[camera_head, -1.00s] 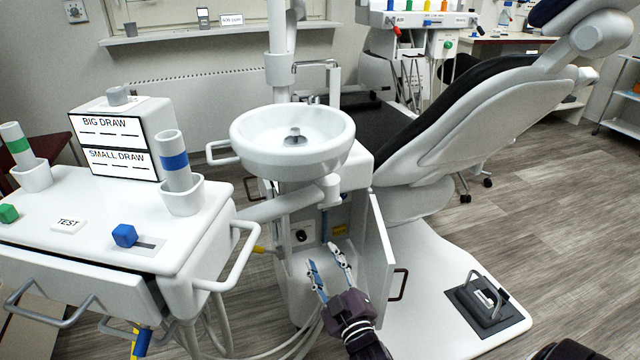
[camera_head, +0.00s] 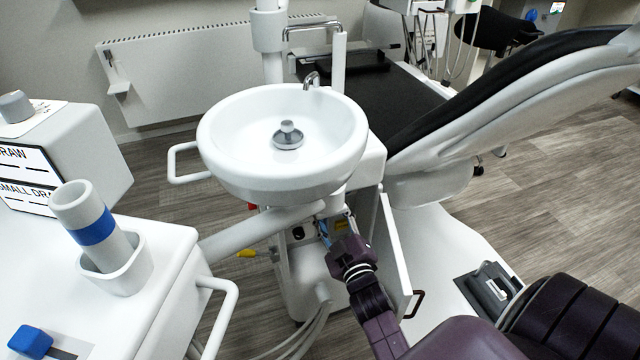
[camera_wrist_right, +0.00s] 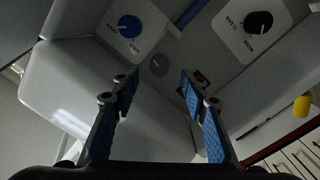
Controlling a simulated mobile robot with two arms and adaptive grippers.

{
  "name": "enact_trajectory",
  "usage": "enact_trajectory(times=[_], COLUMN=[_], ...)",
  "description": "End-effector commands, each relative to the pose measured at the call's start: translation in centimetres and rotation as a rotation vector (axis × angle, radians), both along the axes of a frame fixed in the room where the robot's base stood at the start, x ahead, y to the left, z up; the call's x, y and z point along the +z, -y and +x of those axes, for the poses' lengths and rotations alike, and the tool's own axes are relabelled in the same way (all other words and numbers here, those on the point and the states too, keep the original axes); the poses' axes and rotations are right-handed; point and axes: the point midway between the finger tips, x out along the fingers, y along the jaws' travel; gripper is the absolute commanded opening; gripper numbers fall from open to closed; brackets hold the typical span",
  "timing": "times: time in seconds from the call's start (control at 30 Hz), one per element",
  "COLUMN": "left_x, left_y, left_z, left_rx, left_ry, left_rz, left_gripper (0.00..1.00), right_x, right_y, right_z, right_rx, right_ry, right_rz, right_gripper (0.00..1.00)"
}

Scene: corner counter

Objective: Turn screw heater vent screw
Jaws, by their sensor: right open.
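In the right wrist view, a small grey round disc (camera_wrist_right: 159,64), perhaps the vent screw, sits on the cabinet's inner panel. A blue knob (camera_wrist_right: 129,27) and a black knob (camera_wrist_right: 258,22) on white labelled plates are on either side of it. My right gripper (camera_wrist_right: 159,85) is open and empty. Its blue-padded fingers point toward the panel, apart from the disc. In the head view my right gripper (camera_head: 325,232) reaches into the open cabinet under the basin, and its wrist hides part of the inside. My left gripper is not in view.
The white basin (camera_head: 335,115) overhangs the cabinet. The open cabinet door (camera_head: 394,245) stands right of my wrist. A yellow-tipped handle (camera_head: 246,254) sticks out at left; a yellow part (camera_wrist_right: 302,105) shows in the wrist view. A white unit (camera_head: 110,325) stands at left.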

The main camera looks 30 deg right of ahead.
Motion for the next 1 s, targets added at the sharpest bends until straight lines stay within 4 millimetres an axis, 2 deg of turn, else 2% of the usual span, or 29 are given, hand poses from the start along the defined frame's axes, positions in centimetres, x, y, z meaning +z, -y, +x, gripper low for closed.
enact_trajectory(times=[0.3,0.5,0.87,1.0], left_x=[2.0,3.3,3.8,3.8], left_y=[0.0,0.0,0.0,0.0], left_z=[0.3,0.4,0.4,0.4], left_rx=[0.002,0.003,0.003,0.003], left_ry=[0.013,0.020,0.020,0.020], left_rz=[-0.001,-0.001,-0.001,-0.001], left_gripper=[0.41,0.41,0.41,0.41], right_x=[0.0,0.0,0.0,0.0], right_y=[1.3,1.9,2.1,2.1], right_z=[4.5,6.8,7.3,7.3], right_rx=[0.001,0.001,0.001,0.001], right_ry=[0.003,0.001,0.001,0.001], right_rz=[-0.002,-0.001,0.000,0.000], right_gripper=[0.41,0.41,0.41,0.26])
